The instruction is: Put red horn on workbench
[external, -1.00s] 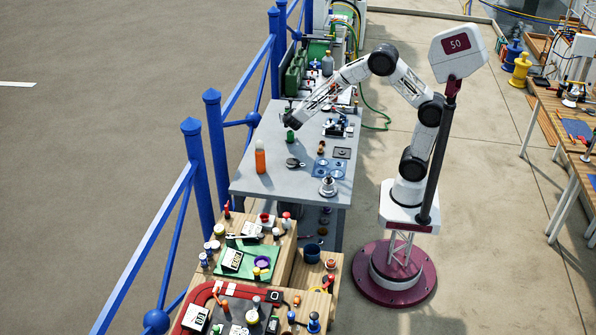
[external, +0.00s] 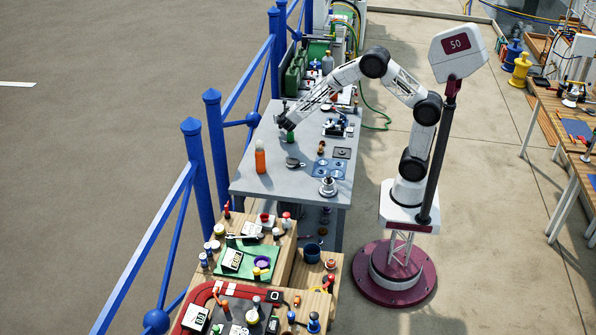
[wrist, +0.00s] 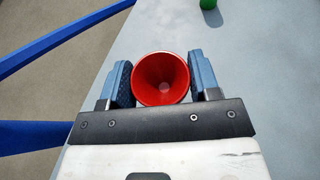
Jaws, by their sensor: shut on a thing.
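The red horn (wrist: 160,79) shows in the wrist view as a round flared mouth facing the camera. It sits between the two blue fingers of my gripper (wrist: 161,82), which is shut on it. In the external view my gripper (external: 284,124) is low over the far left part of the grey workbench (external: 243,183). The horn cannot be made out there. The wrist view shows the bench surface (wrist: 240,65) below and to the right of the horn. I cannot tell whether the horn touches the bench.
A green object (external: 290,137) stands close to my gripper. An orange bottle (external: 260,160), a dark round item (external: 292,163), a blue plate (external: 322,168) and a silver piece (external: 328,187) are on the bench. A blue railing (external: 221,150) runs along the left. The front left bench surface is clear.

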